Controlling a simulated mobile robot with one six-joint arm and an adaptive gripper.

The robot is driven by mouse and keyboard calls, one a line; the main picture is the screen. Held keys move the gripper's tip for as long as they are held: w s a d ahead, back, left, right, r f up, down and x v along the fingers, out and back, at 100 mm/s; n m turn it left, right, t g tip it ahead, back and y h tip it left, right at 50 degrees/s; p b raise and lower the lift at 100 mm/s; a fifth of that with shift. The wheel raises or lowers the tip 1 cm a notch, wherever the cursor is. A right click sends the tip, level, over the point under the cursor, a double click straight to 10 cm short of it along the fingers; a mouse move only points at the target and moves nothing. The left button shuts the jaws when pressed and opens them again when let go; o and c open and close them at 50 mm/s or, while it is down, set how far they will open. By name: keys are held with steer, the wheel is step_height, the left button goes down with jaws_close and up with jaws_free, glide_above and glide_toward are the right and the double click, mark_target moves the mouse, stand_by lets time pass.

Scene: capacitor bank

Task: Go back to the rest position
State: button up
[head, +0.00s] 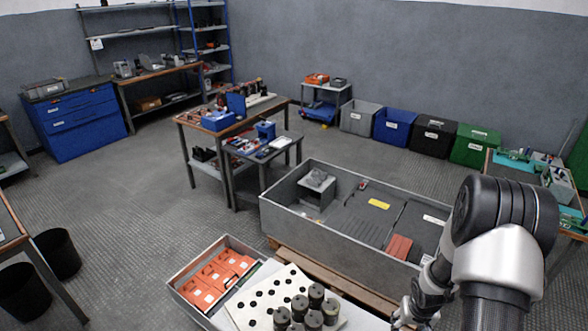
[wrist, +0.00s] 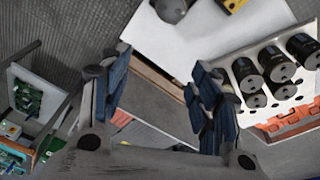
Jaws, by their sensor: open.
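My gripper (wrist: 152,88) is open, with its blue-padded fingers apart in the wrist view and nothing between them. In the head view my gripper (head: 424,300) hangs at the lower right, partly hidden by my arm and cut by the lower edge. Several black cylinders (head: 313,297) stand on a white board with holes (head: 262,299), to the left of my gripper. In the wrist view the cylinders (wrist: 304,48) are to the right of the fingers, apart from them.
A large grey bin (head: 290,216) on a wooden pallet lies behind my gripper. A grey tray (head: 184,288) with orange parts (head: 216,278) is at the front. A table with green boards (head: 514,154) stands right of my arm. Open floor (head: 125,190) lies at the left.

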steer(key=s+a+r+t+h, duration=0.1)
steer(key=a+r, duration=0.3)
steer(key=r, duration=0.9)
steer(key=s+a+r, duration=0.1)
steer(key=a+r, duration=0.3)
steer(key=r, duration=0.8)
steer(key=s+a+r+n+t+y, duration=0.1)
steer(key=s+a+r, duration=0.5)
steer(key=s, duration=0.3)
steer(key=s+a+r+n+y, duration=0.1)
steer(key=s+a+r, duration=0.5)
steer(key=s, duration=0.3)
steer(key=shift+s+a+r+t, duration=0.2)
steer(key=shift+r+t, duration=0.05)
steer(key=shift+t, duration=0.15)
